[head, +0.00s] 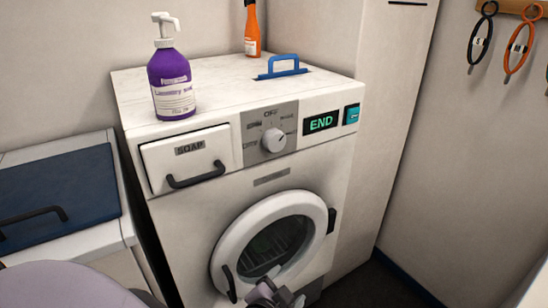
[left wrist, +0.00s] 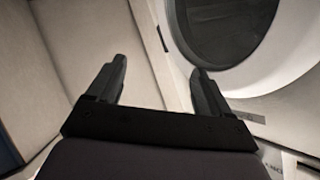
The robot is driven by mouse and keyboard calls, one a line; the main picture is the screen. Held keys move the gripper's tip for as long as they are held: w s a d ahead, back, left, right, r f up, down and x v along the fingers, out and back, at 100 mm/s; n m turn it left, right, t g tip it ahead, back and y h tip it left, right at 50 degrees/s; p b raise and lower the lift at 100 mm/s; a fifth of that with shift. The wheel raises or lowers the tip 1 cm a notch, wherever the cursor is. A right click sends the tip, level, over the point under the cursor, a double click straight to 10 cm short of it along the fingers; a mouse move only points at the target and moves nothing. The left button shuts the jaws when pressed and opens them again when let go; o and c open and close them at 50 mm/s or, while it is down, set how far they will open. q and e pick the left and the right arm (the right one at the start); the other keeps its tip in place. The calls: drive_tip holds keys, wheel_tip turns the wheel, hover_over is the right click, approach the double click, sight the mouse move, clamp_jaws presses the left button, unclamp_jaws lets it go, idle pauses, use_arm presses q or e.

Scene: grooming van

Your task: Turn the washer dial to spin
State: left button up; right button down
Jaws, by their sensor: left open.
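The white washer (head: 180,240) shows in the head view. Its grey round dial (head: 273,141) sits on a grey panel at the top front. Labels ring the dial; OFF is at the top, and the others are too small to read surely. The dial's mark appears to point up and right. The display (head: 321,123) reads END in green. My left gripper (head: 268,292) is low in front of the round door (head: 222,244), well below the dial. In the left wrist view its fingers (left wrist: 155,85) are apart with nothing between them. My right gripper is not in view.
A soap drawer (head: 210,149) with a black handle is left of the dial. A teal button (head: 351,114) is right of the display. A wall stands close at right.

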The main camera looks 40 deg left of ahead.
use_arm(q)
drive_tip(key=w+a+r+n+t+y+b, duration=0.1)
drive_tip(key=w+a+r+t+y+b, duration=0.2)
drive_tip(key=w+r+y, duration=0.45)
drive_tip(key=n+g+y+b, duration=0.1)
drive_tip(key=n+g+y, duration=0.1)
drive_tip(key=n+y, duration=0.3)
approach(276, 145)
drive_tip(key=w+a+f+y, duration=0.1)
drive_tip(key=w, duration=0.1)
drive_tip(key=shift+m+y, duration=0.3)
drive_tip(key=shift+y, duration=0.05)
drive_tip(key=x, duration=0.3)
drive_tip(key=p+x, duration=0.1)
drive_tip(key=x, duration=0.2)
drive_tip(key=shift+s+a+r, duration=0.1)
drive_tip(key=shift+r, duration=0.15)
drive_tip(key=shift+w+a, duration=0.3)
drive_tip(key=shift+a, duration=0.05)
drive_tip(key=c, duration=1)
